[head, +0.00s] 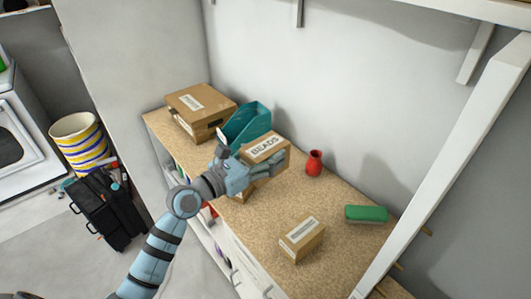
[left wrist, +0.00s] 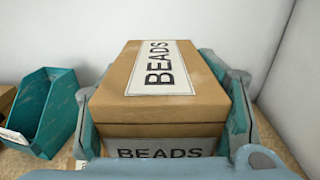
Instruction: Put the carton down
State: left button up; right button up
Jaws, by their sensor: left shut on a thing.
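The carton (head: 266,146) is a brown box with a white BEADS label, over the middle of the speckled shelf top (head: 290,202). My left gripper (head: 254,163) is shut on it, one finger on each side. In the left wrist view the carton (left wrist: 160,110) looks level, lid up, between the teal pads of the gripper (left wrist: 165,125). A second BEADS label shows on its near face, partly covered by my gripper. I cannot tell whether its underside touches the shelf. Brown cardboard (head: 243,192) shows below my gripper; I cannot tell whether it is another box. My right gripper is out of view.
A teal bin (head: 246,124) and a larger cardboard box (head: 201,108) stand left of the carton. A red vase (head: 314,163) is close on its right. A small carton (head: 302,239) and a green brush-like block (head: 366,214) are farther right. A white post (head: 450,160) rises at right.

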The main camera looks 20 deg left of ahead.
pick_arm(q)
jog(key=f+b, duration=0.1)
jog(key=b, duration=0.7)
jog(key=shift+m+h, duration=0.3)
jog(key=shift+h, duration=0.1)
jog(key=shift+f+b, duration=0.3)
jog(key=shift+b, duration=0.25)
notch_tip(320, 180, down, 18)
jog(key=b, duration=0.7)
jog(key=shift+f, duration=0.1)
jog(key=shift+s+f, duration=0.1)
jog(key=shift+f, duration=0.05)
jog(key=o, duration=1.5)
jog(key=shift+c, duration=0.2)
